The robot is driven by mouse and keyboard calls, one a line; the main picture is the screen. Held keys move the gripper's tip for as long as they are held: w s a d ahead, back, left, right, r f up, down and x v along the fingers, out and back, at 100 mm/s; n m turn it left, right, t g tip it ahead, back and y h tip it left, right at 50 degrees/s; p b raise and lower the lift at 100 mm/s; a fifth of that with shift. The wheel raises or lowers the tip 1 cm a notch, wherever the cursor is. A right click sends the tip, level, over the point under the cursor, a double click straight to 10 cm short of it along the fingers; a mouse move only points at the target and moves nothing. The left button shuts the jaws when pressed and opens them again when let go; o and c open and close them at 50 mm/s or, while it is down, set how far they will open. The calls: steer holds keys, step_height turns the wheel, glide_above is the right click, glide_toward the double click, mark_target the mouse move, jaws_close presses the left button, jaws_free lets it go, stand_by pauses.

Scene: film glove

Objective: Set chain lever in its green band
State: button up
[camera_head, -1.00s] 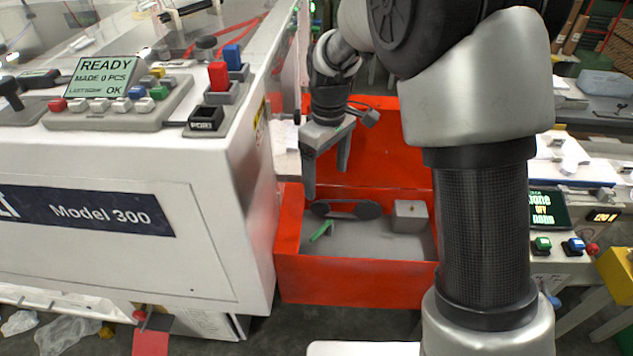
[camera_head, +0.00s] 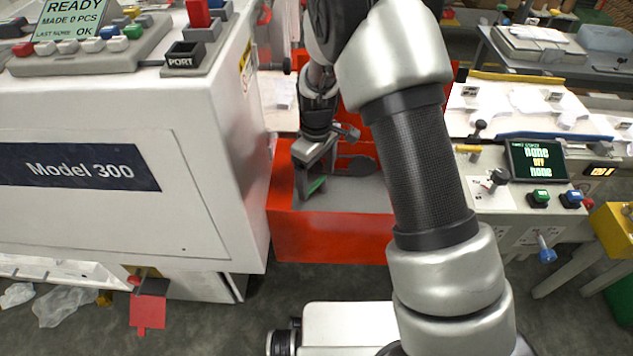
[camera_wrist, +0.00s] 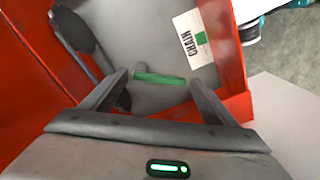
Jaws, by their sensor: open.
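The chain lever appears as a green bar (camera_wrist: 158,79) inside an open red box (camera_head: 330,232); it also shows in the head view (camera_head: 317,185). My gripper (camera_wrist: 159,76) is open, with its fingertips on either side of the green bar in the wrist view. In the head view my gripper (camera_head: 314,180) is down in the box. I cannot tell whether the fingers touch the bar. A white label (camera_wrist: 195,38) reading CHAIN, with a green square, is near the bar. I cannot make out a green band on a scale.
The white Model 300 machine (camera_head: 120,215) stands close on the left. A control panel with a screen (camera_head: 537,162) is on the right. The red box walls surround my gripper closely.

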steer(key=shift+f, duration=0.65)
steer(key=c, duration=1.2)
